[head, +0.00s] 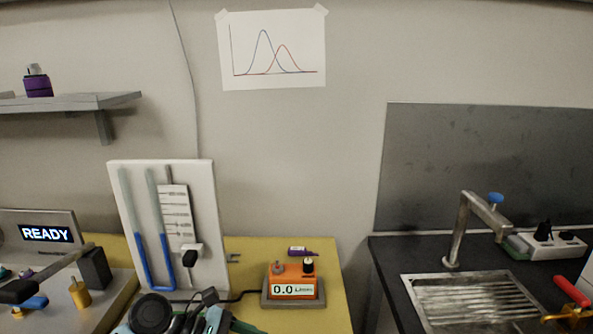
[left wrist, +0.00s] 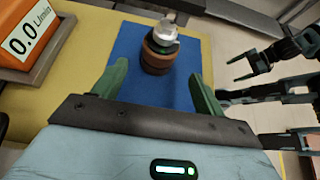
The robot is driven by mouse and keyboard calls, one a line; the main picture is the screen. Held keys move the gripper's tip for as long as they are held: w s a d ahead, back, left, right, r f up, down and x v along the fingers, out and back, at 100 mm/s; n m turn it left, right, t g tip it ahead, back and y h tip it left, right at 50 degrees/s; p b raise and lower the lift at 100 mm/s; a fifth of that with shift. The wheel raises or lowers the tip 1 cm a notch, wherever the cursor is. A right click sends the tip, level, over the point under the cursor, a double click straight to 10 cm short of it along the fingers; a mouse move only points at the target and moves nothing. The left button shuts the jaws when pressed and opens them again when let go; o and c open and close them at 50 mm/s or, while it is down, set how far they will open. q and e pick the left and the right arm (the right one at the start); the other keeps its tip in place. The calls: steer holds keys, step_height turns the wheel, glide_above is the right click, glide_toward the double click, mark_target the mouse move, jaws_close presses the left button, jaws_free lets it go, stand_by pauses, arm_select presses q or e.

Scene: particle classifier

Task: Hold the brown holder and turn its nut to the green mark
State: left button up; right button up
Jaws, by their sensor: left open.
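The brown holder (left wrist: 155,58) stands on a blue mat (left wrist: 130,42) in the left wrist view. A silver nut (left wrist: 165,33) sits on its top. My left gripper (left wrist: 158,86) is open, its two green fingers apart, with the holder ahead of the gap between them. Nothing is between the fingers. The holder does not show in the head view.
An orange flow meter reading 0.0 (head: 293,290) stands on the yellow bench (head: 335,300); it also shows close to my left gripper in the left wrist view (left wrist: 35,35). A white manometer board (head: 205,180) stands behind. A sink (head: 470,300) is on the right.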

arm_select(q)
steer(key=b+x, duration=0.2)
steer(key=x, duration=0.3)
steer(key=shift+a+f, duration=0.15)
steer(key=shift+d+p, duration=0.4)
steer(key=shift+d, duration=0.45)
steer(key=shift+d+f, duration=0.6)
steer(key=shift+d, duration=0.1)
steer(key=shift+d+f, duration=0.1)
steer(key=c, duration=1.4)
arm_select(e)
steer(key=shift+f, duration=0.6)
arm_select(q)
steer(key=o, duration=1.6)
steer(key=shift+c, duration=0.2)
arm_select(e)
steer(key=shift+w+a, duration=0.1)
